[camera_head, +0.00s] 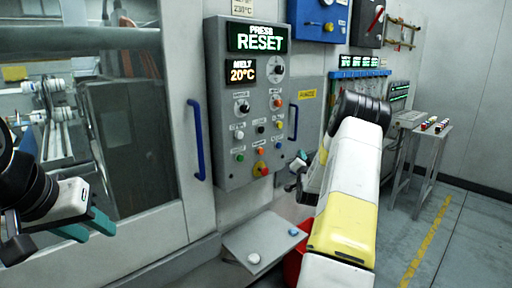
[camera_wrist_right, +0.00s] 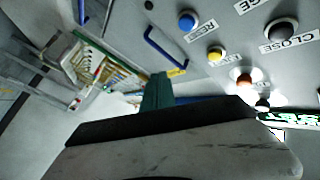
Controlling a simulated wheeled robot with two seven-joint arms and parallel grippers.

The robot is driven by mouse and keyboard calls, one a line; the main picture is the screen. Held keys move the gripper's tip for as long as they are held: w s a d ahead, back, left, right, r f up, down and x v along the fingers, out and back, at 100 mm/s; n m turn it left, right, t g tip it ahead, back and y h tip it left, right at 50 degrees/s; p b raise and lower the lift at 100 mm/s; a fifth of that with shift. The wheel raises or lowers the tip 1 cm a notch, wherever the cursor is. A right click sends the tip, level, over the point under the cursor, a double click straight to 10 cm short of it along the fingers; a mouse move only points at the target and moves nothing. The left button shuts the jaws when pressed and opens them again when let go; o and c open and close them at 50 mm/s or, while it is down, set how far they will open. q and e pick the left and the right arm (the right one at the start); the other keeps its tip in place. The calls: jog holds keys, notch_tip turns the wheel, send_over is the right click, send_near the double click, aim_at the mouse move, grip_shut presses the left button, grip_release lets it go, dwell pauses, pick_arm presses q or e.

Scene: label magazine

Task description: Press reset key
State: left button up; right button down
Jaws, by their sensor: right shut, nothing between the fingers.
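The grey control panel (camera_head: 224,150) has a lit display reading "PRESS RESET" (camera_head: 259,39). A blue button labelled RESET shows in the right wrist view (camera_wrist_right: 187,21); a small blue button is at the panel's lower right in the head view (camera_head: 278,143). My right gripper (camera_head: 298,163) is beside the panel's lower right edge, apart from the buttons. In the wrist view its teal fingers (camera_wrist_right: 157,92) are shut and empty, with the blue button above them in the picture. My left gripper (camera_head: 88,226) has its teal fingers apart and empty, in front of the machine door.
A yellow button (camera_wrist_right: 215,53) and a black CLOSE knob (camera_wrist_right: 282,30) lie near the blue one. A grey shelf (camera_head: 262,238) juts out below. A small table (camera_head: 425,130) stands at right.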

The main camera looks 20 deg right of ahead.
jog(key=shift+w, duration=0.1)
dwell(0.3)
jog(key=w+a, duration=0.3)
jog(key=w, duration=0.5)
jog(key=shift+a, duration=0.15)
dwell(2.0)
jog(key=shift+w+a, duration=0.15)
jog(key=shift+w, duration=0.2)
jog(key=shift+w+a, duration=0.15)
jog(key=shift+w, duration=0.25)
dwell(0.7)
jog(key=shift+s, duration=0.1)
jog(key=shift+s+d, duration=0.25)
jog(key=shift+s, duration=0.45)
jog(key=shift+s+d, duration=0.35)
jog(key=shift+s, duration=0.4)
jog(key=shift+s+d, duration=0.3)
jog(key=shift+s, duration=0.5)
jog(key=shift+s+d, duration=0.35)
jog(key=shift+s, duration=0.4)
